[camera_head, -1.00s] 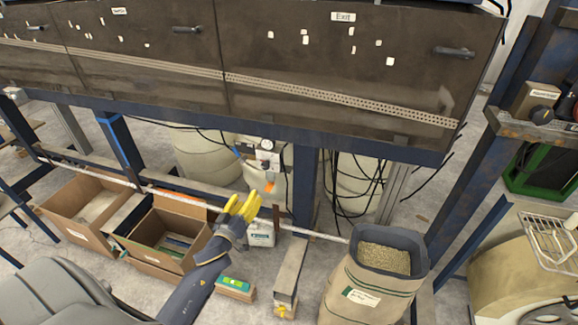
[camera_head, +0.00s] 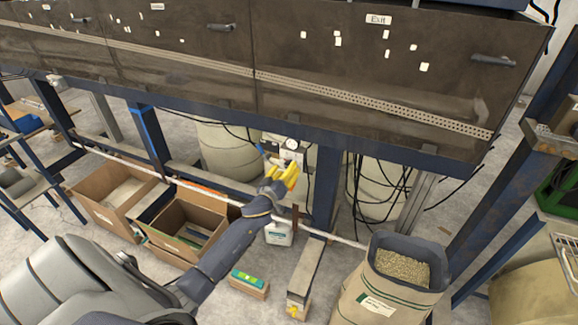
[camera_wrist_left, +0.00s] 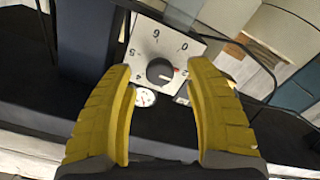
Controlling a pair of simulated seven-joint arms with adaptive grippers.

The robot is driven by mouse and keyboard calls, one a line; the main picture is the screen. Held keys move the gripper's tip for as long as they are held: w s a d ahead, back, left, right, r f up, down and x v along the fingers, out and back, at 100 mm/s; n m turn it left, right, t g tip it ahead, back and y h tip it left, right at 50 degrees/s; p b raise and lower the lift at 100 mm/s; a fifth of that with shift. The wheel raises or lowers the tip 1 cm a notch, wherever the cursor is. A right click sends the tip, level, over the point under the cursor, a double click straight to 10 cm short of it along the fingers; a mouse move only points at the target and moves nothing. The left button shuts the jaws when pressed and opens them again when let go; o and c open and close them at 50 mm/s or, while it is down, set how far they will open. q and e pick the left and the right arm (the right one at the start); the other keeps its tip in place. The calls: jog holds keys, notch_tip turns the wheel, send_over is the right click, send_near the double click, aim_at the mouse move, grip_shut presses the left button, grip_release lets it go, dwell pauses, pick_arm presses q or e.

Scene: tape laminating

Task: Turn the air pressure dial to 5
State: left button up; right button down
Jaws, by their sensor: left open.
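The air pressure dial (camera_wrist_left: 160,71) is a dark round knob on a pale plate with printed numbers. In the left wrist view it lies between and beyond my left fingers, with a small red mark on its right side. A small round gauge (camera_wrist_left: 145,97) sits just below it. In the head view the gauge (camera_head: 292,143) shows on the panel under the long machine, and my gripper partly hides the dial area. My left gripper (camera_head: 284,178) is open, its yellow fingers (camera_wrist_left: 162,118) spread to either side of the dial with nothing between them. My right gripper is not in view.
A dark blue beam (camera_head: 327,180) stands just right of the panel, with hanging black cables beyond it. A white canister (camera_head: 280,234) stands on the floor below. Open cardboard boxes (camera_head: 184,230) lie left, and a sack of pellets (camera_head: 395,285) stands right.

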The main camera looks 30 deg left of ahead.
pick_arm(q)
jog(key=shift+w+a, duration=0.2)
jog(key=shift+w, duration=1.2)
grip_shut()
